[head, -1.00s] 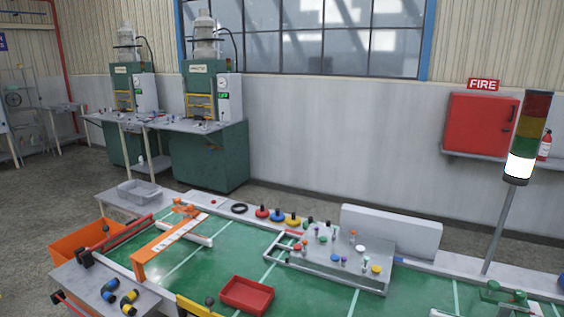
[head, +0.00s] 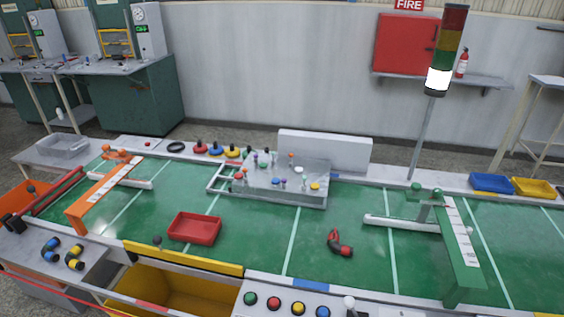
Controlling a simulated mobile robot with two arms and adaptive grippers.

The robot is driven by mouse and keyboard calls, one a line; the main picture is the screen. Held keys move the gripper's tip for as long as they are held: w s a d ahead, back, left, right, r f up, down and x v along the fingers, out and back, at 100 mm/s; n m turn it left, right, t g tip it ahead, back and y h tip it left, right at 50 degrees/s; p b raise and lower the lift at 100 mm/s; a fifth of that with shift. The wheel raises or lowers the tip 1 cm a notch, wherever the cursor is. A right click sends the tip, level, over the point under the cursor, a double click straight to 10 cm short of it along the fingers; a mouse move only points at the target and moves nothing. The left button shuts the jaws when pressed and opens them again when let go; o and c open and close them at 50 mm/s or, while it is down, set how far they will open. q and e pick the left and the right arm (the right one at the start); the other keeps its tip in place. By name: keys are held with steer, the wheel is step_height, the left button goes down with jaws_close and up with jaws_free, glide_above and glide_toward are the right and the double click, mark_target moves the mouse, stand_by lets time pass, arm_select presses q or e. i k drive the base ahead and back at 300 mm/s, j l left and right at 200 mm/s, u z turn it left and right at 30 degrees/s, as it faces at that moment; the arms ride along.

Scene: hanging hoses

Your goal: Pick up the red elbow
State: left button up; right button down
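The red elbow (head: 336,241) lies on the green work surface (head: 268,225) in the head view, right of centre. It is a bent piece with a red upper part and a dark band, and its lower end points right. It lies apart from other things. Neither of my grippers shows in the head view.
A red tray (head: 194,229) sits left of the elbow. A grey fixture with coloured knobs (head: 272,184) stands behind it. A green gate (head: 458,250) stands to the right, an orange one (head: 95,198) to the left. A yellow bin (head: 180,290) is at the front.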

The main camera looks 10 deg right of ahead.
mark_target(343, 250)
steer(key=l+z, duration=0.15)
steer(key=z, duration=0.3)
steer(key=l+z, duration=0.2)
steer(key=z, duration=0.25)
steer(key=l+z, duration=0.2)
steer(key=z, duration=0.25)
